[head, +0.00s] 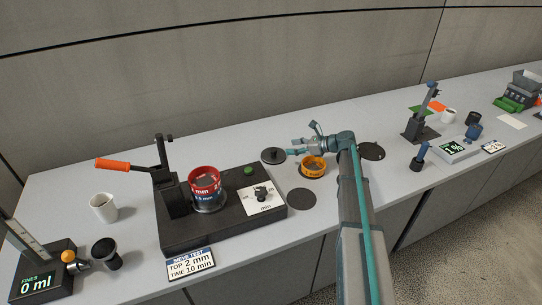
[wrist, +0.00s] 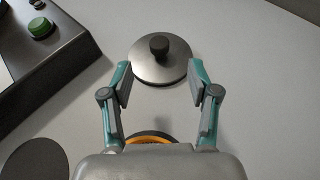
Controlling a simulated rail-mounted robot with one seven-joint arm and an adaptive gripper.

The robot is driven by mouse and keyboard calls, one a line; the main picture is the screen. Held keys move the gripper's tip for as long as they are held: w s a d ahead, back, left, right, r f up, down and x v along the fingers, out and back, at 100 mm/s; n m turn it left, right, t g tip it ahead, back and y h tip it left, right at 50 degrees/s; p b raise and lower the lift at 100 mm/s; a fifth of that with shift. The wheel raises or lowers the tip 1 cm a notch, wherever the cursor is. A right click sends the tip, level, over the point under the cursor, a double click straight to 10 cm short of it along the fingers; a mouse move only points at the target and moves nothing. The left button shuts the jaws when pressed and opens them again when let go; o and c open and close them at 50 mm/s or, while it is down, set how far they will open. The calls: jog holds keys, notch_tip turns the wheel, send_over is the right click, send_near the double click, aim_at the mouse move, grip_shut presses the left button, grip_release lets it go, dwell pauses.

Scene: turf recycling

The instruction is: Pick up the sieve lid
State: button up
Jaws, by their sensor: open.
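The sieve lid (head: 273,156) is a round grey disc with a dark knob, lying on the bench to the right of the sieve shaker's black base. In the wrist view the lid (wrist: 146,66) is metallic, with its black knob upright at the centre. My gripper (wrist: 159,78) is open and empty. Its two fingers stand on either side of the lid's near part in that view, and the knob lies beyond the fingertips. In the head view my gripper (head: 293,149) is just right of the lid. I cannot tell its exact height above the bench.
An orange-rimmed sieve (head: 313,167) stands under my gripper, partly hidden in the wrist view. Dark discs lie at front (head: 302,199) and right (head: 371,151). The shaker base (head: 225,225) holds a red sieve (head: 205,186) and has a green button (wrist: 41,28).

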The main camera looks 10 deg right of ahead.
aim_at(274, 149)
jog(key=shift+p+x, duration=1.3)
jog(key=shift+x, duration=3.1)
jog(key=shift+s+f, duration=0.1)
jog(key=shift+f, duration=0.05)
grip_shut()
